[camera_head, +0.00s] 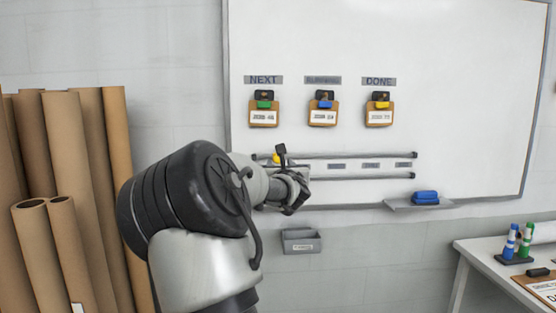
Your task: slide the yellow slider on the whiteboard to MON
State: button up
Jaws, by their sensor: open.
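The whiteboard (450,110) hangs on the wall. Two dark horizontal rails (370,155) run across its lower part, with small grey label plates (371,166) between them whose text is too small to read. The yellow slider (277,158) shows as a small patch by the left part of the upper rail, mostly hidden by my wrist and gripper. My gripper (291,182) is open in front of the rails' left part, overlapping the slider in the picture. I cannot tell whether it touches the slider.
Three clipped job cards (323,113) hang above the rails. A tray (440,205) with a blue eraser (425,197) is at lower right, and a grey wall bin (301,242) below. Brown cardboard tubes (85,190) stand left. A table (480,255) with markers is at right.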

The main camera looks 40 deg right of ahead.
aim_at(278, 159)
jog(key=p+x, duration=0.1)
jog(key=x, duration=0.6)
grip_shut()
